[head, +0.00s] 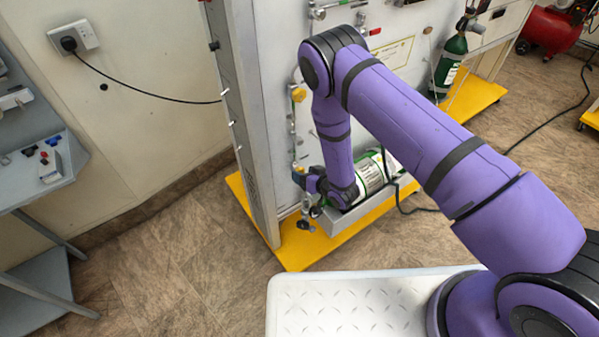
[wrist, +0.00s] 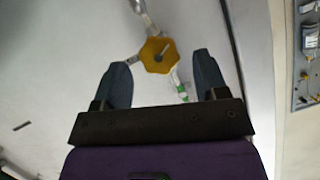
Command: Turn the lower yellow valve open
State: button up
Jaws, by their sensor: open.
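The trainer panel (head: 285,50) carries two yellow valves on its left edge. The upper yellow valve (head: 299,94) is in plain sight. The lower yellow valve (head: 298,169) shows only as a small patch beside my gripper (head: 299,178), which partly hides it. In the wrist view a yellow, many-sided valve knob (wrist: 160,55) with a light bar on its face lies between and just ahead of the two fingertips of my gripper (wrist: 160,60). It appears to be the lower one. My gripper is open, with a gap on each side of the knob, and holds nothing.
A green cylinder (head: 449,65) stands farther right. Thin pipes run to the knob in the wrist view. The floor (head: 170,265) left of the base is clear.

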jog(key=shift+x, duration=1.4)
jog(key=c, duration=0.9)
jog(key=shift+n+t+h, duration=0.7)
jog(key=shift+n+h, duration=0.3)
jog(key=shift+n, duration=0.5)
jog(key=shift+c, duration=0.2)
jog(key=o, duration=0.9)
jog(key=shift+o, duration=0.2)
jog(key=v, duration=1.1)
